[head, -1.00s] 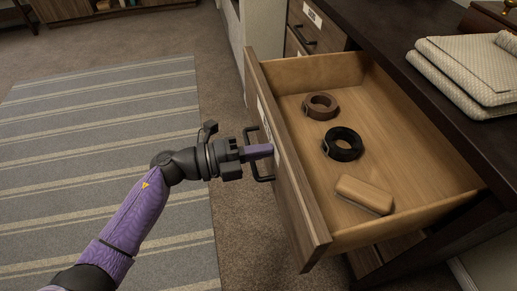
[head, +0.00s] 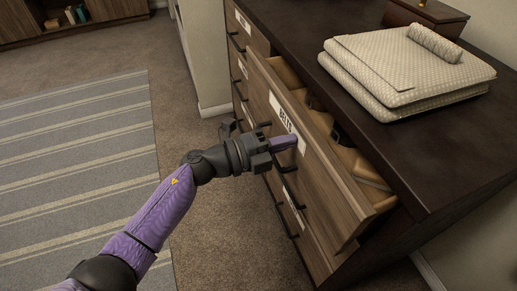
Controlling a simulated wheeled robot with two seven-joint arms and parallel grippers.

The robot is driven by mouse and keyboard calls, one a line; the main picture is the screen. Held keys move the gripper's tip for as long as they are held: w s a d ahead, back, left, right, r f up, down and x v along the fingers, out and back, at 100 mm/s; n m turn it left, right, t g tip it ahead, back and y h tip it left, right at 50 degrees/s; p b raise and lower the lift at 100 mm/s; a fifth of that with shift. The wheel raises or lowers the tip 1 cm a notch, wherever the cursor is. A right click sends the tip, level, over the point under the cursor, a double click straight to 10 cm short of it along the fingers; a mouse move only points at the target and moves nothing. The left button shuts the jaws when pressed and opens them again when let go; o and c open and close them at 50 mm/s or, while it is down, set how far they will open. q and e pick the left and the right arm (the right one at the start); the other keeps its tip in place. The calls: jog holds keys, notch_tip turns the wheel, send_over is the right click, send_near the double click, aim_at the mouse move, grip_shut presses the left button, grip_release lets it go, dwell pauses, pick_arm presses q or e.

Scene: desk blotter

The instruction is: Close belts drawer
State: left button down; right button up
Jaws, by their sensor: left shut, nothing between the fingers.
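The belts drawer (head: 320,165) is a wooden drawer with a white label and a dark bar handle (head: 287,185). It stands partly open, with a narrow gap below the desk top. Inside the gap, parts of a dark rolled belt (head: 336,134) and a tan case (head: 369,173) show; the rest is hidden. My left gripper (head: 290,142) is shut and empty, its purple fingertips at the drawer front by the label, just above the handle. My right gripper is not in view.
Folded cream cloths (head: 400,75) with a small roll on top lie on the dark desk top (head: 300,30). Other closed drawers with handles lie beside and below. A striped rug (head: 80,170) and open carpet lie to the left.

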aim_at(318, 131)
pick_arm(q)
jog(key=b+x, duration=0.2)
jog(key=x, duration=0.5)
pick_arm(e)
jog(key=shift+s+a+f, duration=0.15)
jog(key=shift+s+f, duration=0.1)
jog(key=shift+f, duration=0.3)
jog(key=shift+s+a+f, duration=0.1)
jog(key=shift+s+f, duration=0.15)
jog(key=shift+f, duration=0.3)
pick_arm(q)
jog(key=shift+r, duration=0.15)
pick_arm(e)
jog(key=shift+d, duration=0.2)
